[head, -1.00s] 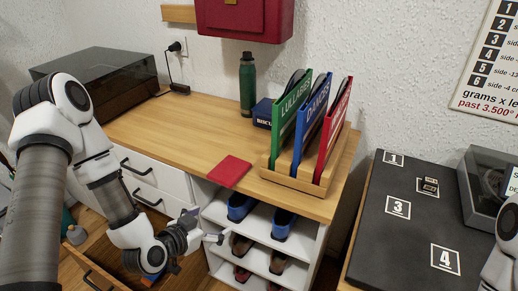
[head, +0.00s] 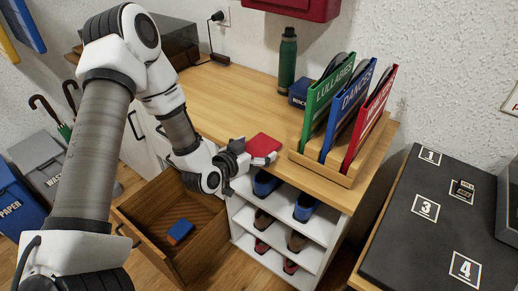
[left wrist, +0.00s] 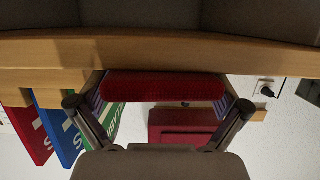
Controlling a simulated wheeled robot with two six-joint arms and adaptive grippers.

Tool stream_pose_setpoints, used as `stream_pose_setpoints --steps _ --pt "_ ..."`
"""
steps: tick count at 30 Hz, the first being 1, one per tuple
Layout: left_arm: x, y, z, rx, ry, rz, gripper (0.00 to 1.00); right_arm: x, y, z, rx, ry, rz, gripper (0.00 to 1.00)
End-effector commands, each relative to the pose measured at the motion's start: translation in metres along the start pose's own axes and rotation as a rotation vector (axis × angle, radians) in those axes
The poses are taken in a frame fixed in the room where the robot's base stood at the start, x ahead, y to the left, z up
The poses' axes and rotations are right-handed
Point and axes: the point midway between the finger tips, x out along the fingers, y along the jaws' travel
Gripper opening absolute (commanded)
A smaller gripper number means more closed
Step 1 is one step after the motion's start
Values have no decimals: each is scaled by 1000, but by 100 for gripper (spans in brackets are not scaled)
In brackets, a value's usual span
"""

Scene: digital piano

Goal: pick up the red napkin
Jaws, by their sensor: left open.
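The red napkin (head: 263,144) is a flat folded square lying at the front edge of the wooden cabinet top (head: 222,100). My left gripper (head: 248,160) is at that front edge, right at the napkin. In the left wrist view the napkin (left wrist: 163,87) shows edge-on as a red band between the two fingers of my left gripper (left wrist: 163,95). The fingers are spread wide, one near each end of the napkin. I cannot tell whether they touch it. My right gripper is not in view.
A rack (head: 335,173) of green, blue and red record sleeves stands right of the napkin. A green bottle (head: 287,62) stands behind.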

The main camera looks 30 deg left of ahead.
Motion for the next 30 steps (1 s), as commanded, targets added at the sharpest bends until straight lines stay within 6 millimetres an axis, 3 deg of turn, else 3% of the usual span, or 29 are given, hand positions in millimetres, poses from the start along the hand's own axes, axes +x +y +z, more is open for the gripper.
stream_pose_setpoints --steps 4,6,7,19,29,30 --pt "0 0 0 -1 0 0 96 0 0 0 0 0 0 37" --pt "0 0 0 -1 0 0 72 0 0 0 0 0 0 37" --pt "-1 0 0 -1 0 0 66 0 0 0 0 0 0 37" --pt "-1 0 -2 -1 0 -1 65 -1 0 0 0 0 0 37" --pt "-12 -1 -37 -2 3 -2 65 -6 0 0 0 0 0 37" --pt "-19 0 -33 -5 -1 -2 65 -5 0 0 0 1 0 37"
